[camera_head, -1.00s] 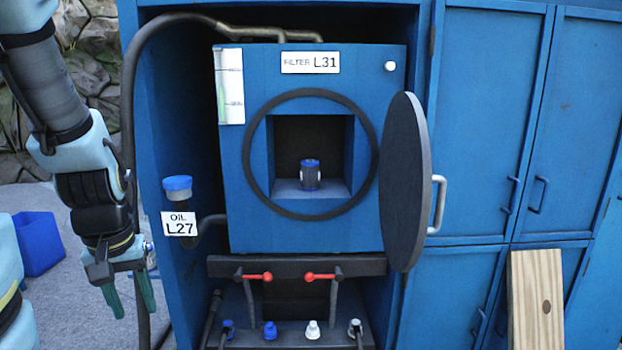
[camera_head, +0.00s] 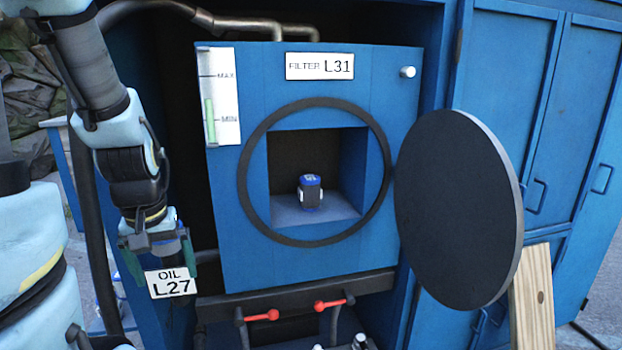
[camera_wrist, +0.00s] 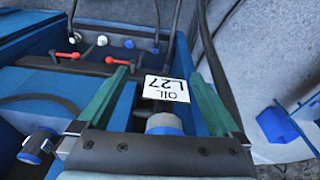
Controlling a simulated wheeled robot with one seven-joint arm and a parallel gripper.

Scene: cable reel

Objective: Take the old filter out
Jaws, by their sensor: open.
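The old filter (camera_head: 311,196), a small dark cylinder with a blue top, stands upright inside the square recess of the blue filter housing (camera_head: 230,180) labelled L31. The round dark door (camera_head: 450,200) is open to the right of the opening. My gripper (camera_head: 160,258) is open and empty, pointing down left of the housing, in front of the OIL L27 label and apart from the filter. In the wrist view, my gripper (camera_wrist: 160,75) has its green fingers spread on both sides of the OIL label (camera_wrist: 167,88). A blue cap (camera_wrist: 165,123) shows between them.
Red-handled valves (camera_head: 262,316) sit on a dark bar below the housing. A hose (camera_head: 150,8) runs along the top left. A wooden board (camera_head: 532,300) stands at the lower right. A blue bin (camera_wrist: 278,125) is on the floor. The space before the recess is clear.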

